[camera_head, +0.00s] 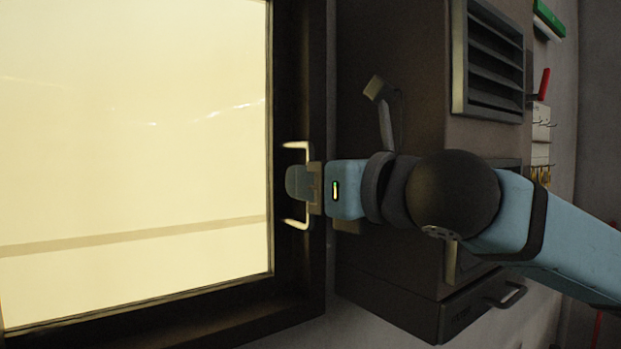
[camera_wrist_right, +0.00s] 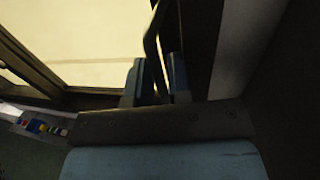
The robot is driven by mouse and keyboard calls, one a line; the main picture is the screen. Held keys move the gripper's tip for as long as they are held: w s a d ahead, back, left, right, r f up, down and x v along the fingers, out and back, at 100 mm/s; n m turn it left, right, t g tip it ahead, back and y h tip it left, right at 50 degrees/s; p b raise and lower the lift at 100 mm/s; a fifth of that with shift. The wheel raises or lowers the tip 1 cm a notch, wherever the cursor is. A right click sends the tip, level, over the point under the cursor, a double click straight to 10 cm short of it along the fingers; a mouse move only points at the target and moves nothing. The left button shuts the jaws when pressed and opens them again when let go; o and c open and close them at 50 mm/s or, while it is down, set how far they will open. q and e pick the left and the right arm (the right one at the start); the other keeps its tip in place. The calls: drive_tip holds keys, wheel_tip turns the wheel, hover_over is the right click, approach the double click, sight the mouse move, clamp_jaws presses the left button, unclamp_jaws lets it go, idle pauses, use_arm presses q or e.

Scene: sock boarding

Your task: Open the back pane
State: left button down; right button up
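The back pane (camera_head: 135,160) is a large, bright yellowish pane in a dark frame, filling the left of the head view. A pale bracket-shaped handle (camera_head: 296,223) stands on the frame's right side. My right gripper (camera_head: 303,184) is at the middle of this handle and covers part of it. In the right wrist view, the handle (camera_wrist_right: 153,45) runs between the two fingers (camera_wrist_right: 157,82); whether both fingers press on it is unclear. My left gripper is out of view.
A dark cabinet with a louvred vent (camera_head: 494,60) stands right of the pane, behind my right arm. A drawer handle (camera_head: 507,294) sticks out low on it. A red lever (camera_head: 544,84) is on the far wall. Small coloured items (camera_wrist_right: 40,127) lie at lower left in the wrist view.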

clamp_jaws()
approach(130, 195)
drive_tip(key=a, duration=0.4)
drive_tip(key=shift+w+d+r, duration=0.25)
drive_tip(key=shift+w+r, duration=0.05)
drive_tip(key=shift+r, duration=0.2)
unclamp_jaws()
